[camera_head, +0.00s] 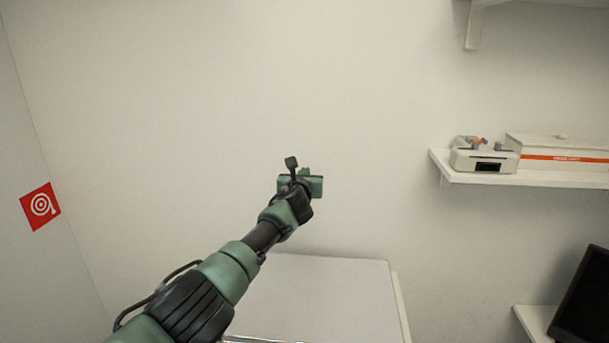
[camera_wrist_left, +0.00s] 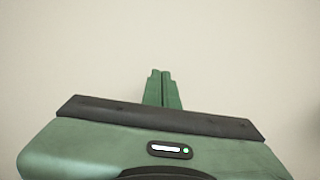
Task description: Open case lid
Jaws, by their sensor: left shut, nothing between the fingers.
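My left gripper (camera_head: 305,172) is raised in front of the bare wall, in the middle of the head view. In the left wrist view its two green fingers (camera_wrist_left: 161,88) are together with nothing between them, and only plain wall shows beyond. A large white panel or box top (camera_head: 325,295) lies below the arm in the head view; my forearm hides its left part. I cannot tell whether this is the case or its lid. The gripper appears well above it and apart from it. My right gripper is not in view.
A white wall shelf (camera_head: 540,178) at the right holds a small white device (camera_head: 484,160) and a long white box with an orange stripe (camera_head: 560,149). A dark screen (camera_head: 585,300) stands lower right. A red sign (camera_head: 40,206) is on the left wall.

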